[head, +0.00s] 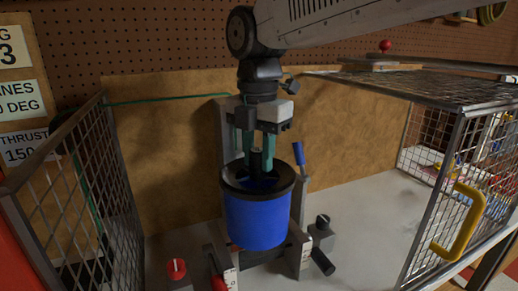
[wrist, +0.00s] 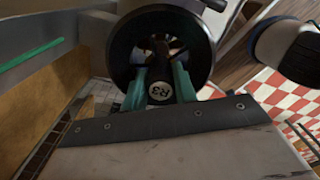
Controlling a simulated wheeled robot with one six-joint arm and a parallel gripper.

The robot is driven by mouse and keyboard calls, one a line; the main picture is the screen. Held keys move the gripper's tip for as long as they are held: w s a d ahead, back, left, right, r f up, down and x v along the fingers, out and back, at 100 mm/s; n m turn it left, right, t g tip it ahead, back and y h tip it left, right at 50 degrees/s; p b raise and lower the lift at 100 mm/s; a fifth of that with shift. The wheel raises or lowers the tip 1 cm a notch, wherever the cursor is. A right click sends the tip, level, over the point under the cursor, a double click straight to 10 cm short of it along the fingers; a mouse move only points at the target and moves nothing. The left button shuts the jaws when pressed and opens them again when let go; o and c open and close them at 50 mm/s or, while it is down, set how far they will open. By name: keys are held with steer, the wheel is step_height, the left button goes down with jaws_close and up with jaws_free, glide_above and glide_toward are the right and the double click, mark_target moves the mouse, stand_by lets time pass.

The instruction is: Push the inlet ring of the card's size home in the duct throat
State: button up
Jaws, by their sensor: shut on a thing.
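The blue duct (head: 256,222) stands upright in a grey clamp-like stand. A black ring (head: 287,186) lies at its mouth; I cannot tell whether it sits fully home. In the wrist view the black ring (wrist: 119,50) shows with an open middle and spokes. My gripper (head: 259,160) points down over the duct, its green fingers shut on a black post of the ring. In the wrist view my gripper (wrist: 160,92) has its fingers either side of a round black knob marked R3. The card (head: 15,45) at the left edge is cut off and shows a 3.
Wire mesh guards stand left (head: 75,180) and right (head: 430,150), the right one with a yellow handle (head: 460,222). A blue-tipped lever (head: 299,155) rises close to the duct. A red knob (head: 177,267) is at front left.

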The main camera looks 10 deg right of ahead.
mark_target(258, 149)
steer(key=o, duration=1.2)
steer(key=shift+f, duration=0.1)
steer(key=shift+c, duration=0.2)
step_height(258, 149, up, 7)
steer(key=shift+r, duration=0.1)
steer(key=shift+d+r, duration=0.2)
steer(key=shift+d, duration=0.05)
steer(key=s+d+f+m, duration=0.8)
steer(key=s+d+m, duration=0.2)
steer(key=m, duration=0.3)
steer(key=s+d+f+m+t, duration=0.1)
steer(key=s+d+f+m, duration=0.8)
steer(key=m, duration=0.5)
steer(key=shift+s+d, duration=0.35)
steer(key=shift+d, duration=0.3)
